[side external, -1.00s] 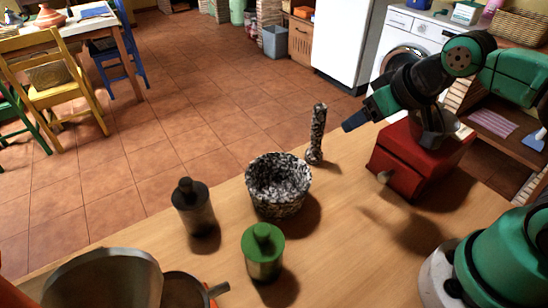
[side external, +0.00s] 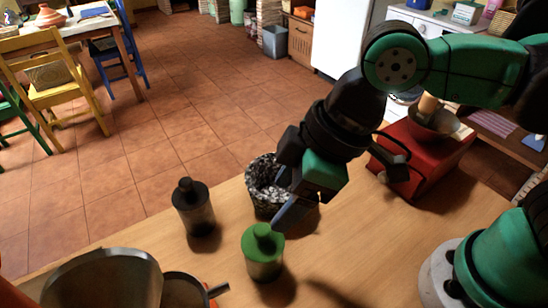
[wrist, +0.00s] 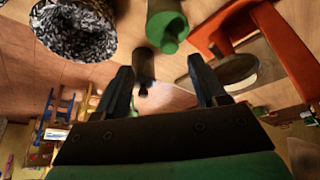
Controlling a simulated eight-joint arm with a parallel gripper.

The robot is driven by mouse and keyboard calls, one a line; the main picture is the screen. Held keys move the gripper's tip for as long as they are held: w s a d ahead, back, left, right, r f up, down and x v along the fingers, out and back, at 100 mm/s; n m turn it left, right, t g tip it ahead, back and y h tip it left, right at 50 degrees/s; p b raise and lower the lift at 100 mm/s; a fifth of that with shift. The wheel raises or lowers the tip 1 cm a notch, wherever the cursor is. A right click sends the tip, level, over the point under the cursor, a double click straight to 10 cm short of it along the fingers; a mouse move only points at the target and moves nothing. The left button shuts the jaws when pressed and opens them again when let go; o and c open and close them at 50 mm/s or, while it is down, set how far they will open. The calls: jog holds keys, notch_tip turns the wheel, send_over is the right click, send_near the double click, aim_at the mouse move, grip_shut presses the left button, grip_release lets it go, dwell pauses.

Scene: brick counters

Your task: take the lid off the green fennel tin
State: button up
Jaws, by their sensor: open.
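The green fennel tin (side external: 264,262) stands upright on the wooden counter, with its green knobbed lid (side external: 263,238) on top. In the wrist view the tin's green lid (wrist: 167,30) shows at the top, beyond the fingertips. My gripper (side external: 285,215) is above the counter, just right of and above the tin in the side view, apart from it as far as I can see. In the wrist view my gripper (wrist: 163,80) has its two fingers spread with nothing between them but background.
A speckled mortar bowl (side external: 262,180) stands behind the tin, partly hidden by my gripper. A dark tin (side external: 193,207) stands to the left. An orange-based appliance with a metal hopper (side external: 105,280) is at front left. A red box-shaped grinder (side external: 440,160) is at back right.

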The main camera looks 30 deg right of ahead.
aim_at(264, 229)
jog(key=shift+s+a+n, duration=0.3)
jog(key=shift+a, duration=0.15)
jog(key=shift+a+f, duration=0.1)
jog(key=shift+f, duration=0.15)
jog(key=shift+x, duration=2.55)
grip_shut()
